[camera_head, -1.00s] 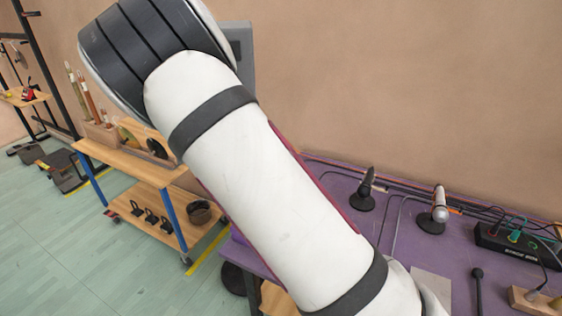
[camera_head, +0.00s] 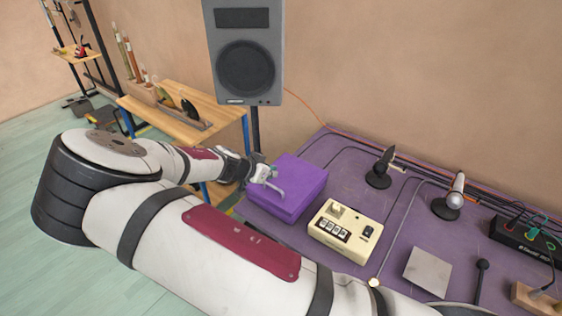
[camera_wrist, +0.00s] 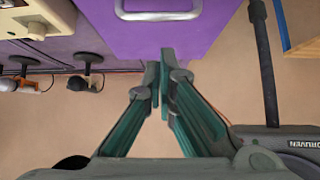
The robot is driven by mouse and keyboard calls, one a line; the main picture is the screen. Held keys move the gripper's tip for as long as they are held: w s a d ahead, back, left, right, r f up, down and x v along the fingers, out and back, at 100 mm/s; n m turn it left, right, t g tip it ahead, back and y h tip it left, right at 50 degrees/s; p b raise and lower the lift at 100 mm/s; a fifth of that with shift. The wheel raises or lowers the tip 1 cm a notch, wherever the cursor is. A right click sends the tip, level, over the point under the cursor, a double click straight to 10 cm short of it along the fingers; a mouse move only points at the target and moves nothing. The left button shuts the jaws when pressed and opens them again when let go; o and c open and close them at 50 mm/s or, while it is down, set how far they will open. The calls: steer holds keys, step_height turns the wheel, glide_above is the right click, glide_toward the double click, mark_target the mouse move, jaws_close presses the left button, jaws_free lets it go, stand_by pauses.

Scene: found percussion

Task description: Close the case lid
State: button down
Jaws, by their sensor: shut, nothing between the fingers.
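The purple case (camera_head: 303,180) sits at the left end of the purple table. Its top looks flat and level, with the lid down on the body as far as I can see. My gripper (camera_head: 272,183) is at the left side of the case, close to it; I cannot tell whether it touches. In the wrist view the purple case (camera_wrist: 200,35) fills the upper middle, with a metal handle (camera_wrist: 158,15) on it. My gripper (camera_wrist: 161,75) is shut and empty there, its fingertips at the edge of the purple face.
A cream box with switches (camera_head: 343,230) stands right of the case. Microphones (camera_head: 380,168) and a black power strip (camera_head: 525,238) are farther right on the table. A grey speaker (camera_head: 245,55) stands behind the case, and a wooden trolley (camera_head: 190,95) is at the left.

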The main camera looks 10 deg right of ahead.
mark_target(267, 199)
steer(key=f, duration=0.2)
steer(key=s+a+f+t+h, duration=0.1)
steer(key=shift+a, duration=0.1)
steer(key=shift+s+a+f+b, duration=0.15)
steer(key=shift+a+f, duration=0.05)
steer(key=shift+f, duration=0.55)
steer(key=shift+s+a+f+b, duration=0.15)
steer(key=shift+a+f, duration=0.05)
steer(key=shift+f, duration=0.5)
